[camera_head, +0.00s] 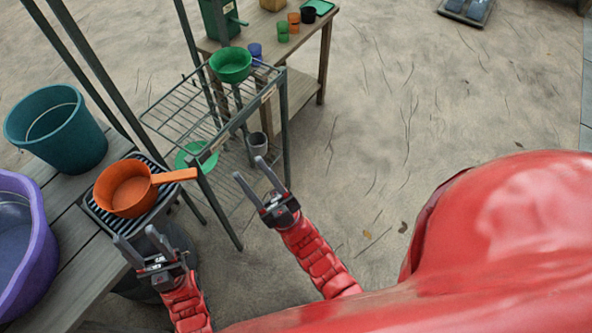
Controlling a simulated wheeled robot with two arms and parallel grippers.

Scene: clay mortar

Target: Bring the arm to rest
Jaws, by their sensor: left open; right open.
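My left gripper (142,246) is open and empty. It appears just in front of the wooden bench on the left, below an orange scoop. My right gripper (262,176) is open and empty, with its fingers pointing up and left in the picture. It appears near the lower right side of the metal rack. Both red forearms rise from the bottom of the picture. Whether either gripper touches anything beside it is hard to tell.
The orange scoop (128,191) sits on a dark tray (99,217) on the bench (84,254), near a teal bucket (61,133) and a purple tub (33,247). The metal rack (160,114) holds a green bowl (231,66). A wooden table (312,35) stands behind. Sandy ground (400,110) is open at right.

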